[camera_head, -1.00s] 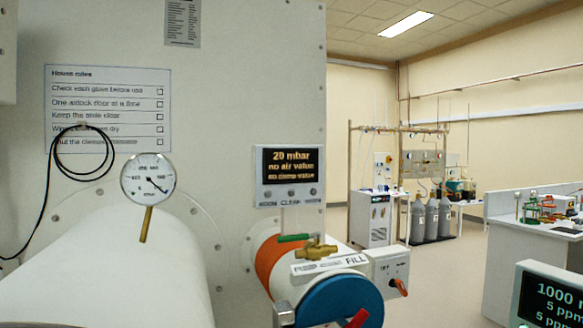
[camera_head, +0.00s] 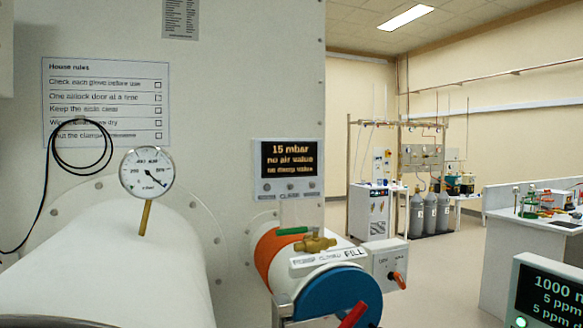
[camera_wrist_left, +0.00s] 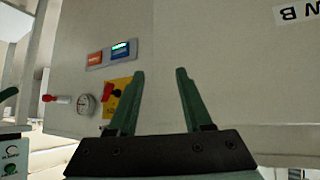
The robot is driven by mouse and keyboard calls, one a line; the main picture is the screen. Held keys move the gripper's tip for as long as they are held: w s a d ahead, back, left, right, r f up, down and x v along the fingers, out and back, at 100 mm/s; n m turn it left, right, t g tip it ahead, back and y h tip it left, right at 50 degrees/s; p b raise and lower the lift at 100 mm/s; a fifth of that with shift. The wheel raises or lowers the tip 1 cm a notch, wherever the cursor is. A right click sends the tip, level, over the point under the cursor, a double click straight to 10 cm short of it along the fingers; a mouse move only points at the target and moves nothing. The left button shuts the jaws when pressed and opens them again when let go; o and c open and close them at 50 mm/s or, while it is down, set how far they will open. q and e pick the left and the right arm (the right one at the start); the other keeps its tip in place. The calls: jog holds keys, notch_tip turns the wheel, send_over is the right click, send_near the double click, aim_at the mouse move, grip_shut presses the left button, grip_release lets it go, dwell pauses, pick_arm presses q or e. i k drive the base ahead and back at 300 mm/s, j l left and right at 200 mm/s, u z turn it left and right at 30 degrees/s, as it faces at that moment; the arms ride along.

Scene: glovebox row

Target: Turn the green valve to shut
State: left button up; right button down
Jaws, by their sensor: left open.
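The green valve has a green lever handle (camera_head: 292,231) and a brass body (camera_head: 315,242). It sits on top of the small white cylinder with an orange band and blue end, behind the FILL label (camera_head: 328,257). The lever lies nearly level, to the left of the brass body. A display (camera_head: 289,160) above it reads 15 mbar. My left gripper (camera_wrist_left: 162,75) is open in the left wrist view, with nothing between its fingers. It is not in the head view, and the valve cannot be made out in the wrist view. My right gripper is not in view.
A big white cylinder (camera_head: 120,265) with a dial gauge (camera_head: 146,173) fills the lower left. A switch box (camera_head: 385,265) with an orange knob stands right of the valve. In the wrist view, a panel holds a small gauge (camera_wrist_left: 85,104) and a yellow plate (camera_wrist_left: 118,97).

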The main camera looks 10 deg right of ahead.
aim_at(315, 228)
jog(key=k+l+u, duration=0.25)
jog(key=l+u, duration=0.15)
jog(key=k+l+u, duration=0.25)
jog(key=u, duration=0.2)
jog(key=l, duration=0.1)
